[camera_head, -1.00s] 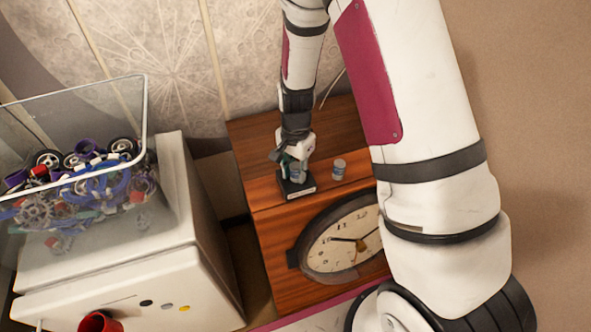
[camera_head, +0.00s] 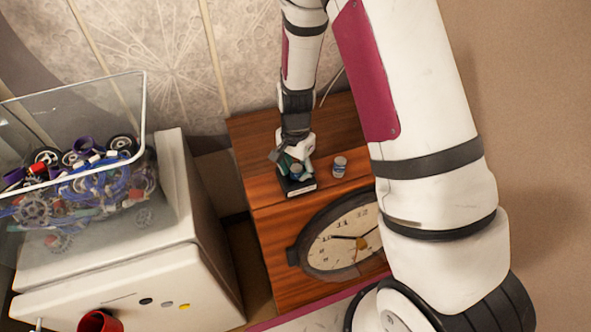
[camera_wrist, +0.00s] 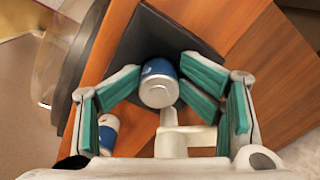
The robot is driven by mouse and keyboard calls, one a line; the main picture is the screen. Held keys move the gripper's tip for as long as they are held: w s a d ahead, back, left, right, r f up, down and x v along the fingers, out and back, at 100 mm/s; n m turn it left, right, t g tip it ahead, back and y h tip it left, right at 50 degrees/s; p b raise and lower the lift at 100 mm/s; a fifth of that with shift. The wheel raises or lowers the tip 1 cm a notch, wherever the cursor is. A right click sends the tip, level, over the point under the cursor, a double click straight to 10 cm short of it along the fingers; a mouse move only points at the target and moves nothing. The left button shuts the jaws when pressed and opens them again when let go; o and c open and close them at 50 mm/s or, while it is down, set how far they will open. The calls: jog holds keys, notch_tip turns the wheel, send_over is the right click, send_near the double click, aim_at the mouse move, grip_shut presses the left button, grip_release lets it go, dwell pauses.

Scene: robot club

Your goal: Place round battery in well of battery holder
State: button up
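A round blue and white battery (camera_head: 296,171) stands on the black battery holder (camera_head: 301,191), on the wooden cabinet. In the wrist view the battery (camera_wrist: 159,84) shows its pale round end, with the dark holder (camera_wrist: 150,38) behind it. Its lower end is hidden, so I cannot tell how deep it sits in a well. My gripper (camera_wrist: 162,82) has one teal-padded finger on each side of the battery, spread with narrow gaps. In the head view my gripper (camera_head: 292,160) is right at the holder.
A second blue and white battery (camera_head: 340,166) stands on the wooden cabinet (camera_head: 262,165), right of the holder. A clock (camera_head: 335,250) is on the cabinet's near side. A clear bin of parts (camera_head: 146,100) sits on a white cabinet (camera_head: 120,280) at left.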

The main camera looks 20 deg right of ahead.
jog(key=shift+s, duration=0.1)
notch_tip(320, 180, up, 14)
jog(key=f, duration=0.1)
notch_tip(320, 180, up, 14)
jog(key=r+n+t, duration=0.1)
jog(key=n+t, duration=0.1)
jog(key=n, duration=0.3)
send_over(296, 169)
jog(key=s, duration=0.8)
jog(key=s+r+n+t, duration=0.1)
jog(key=s+r+n, duration=0.2)
jog(key=s, duration=0.3)
jog(key=s+r+n+t, duration=0.2)
jog(key=s+r+n, duration=0.1)
jog(key=s, duration=0.4)
jog(key=shift+s+d+n, duration=0.15)
jog(key=shift+s+n, duration=0.1)
jog(key=shift+n, duration=0.05)
jog(key=shift+c, duration=0.4)
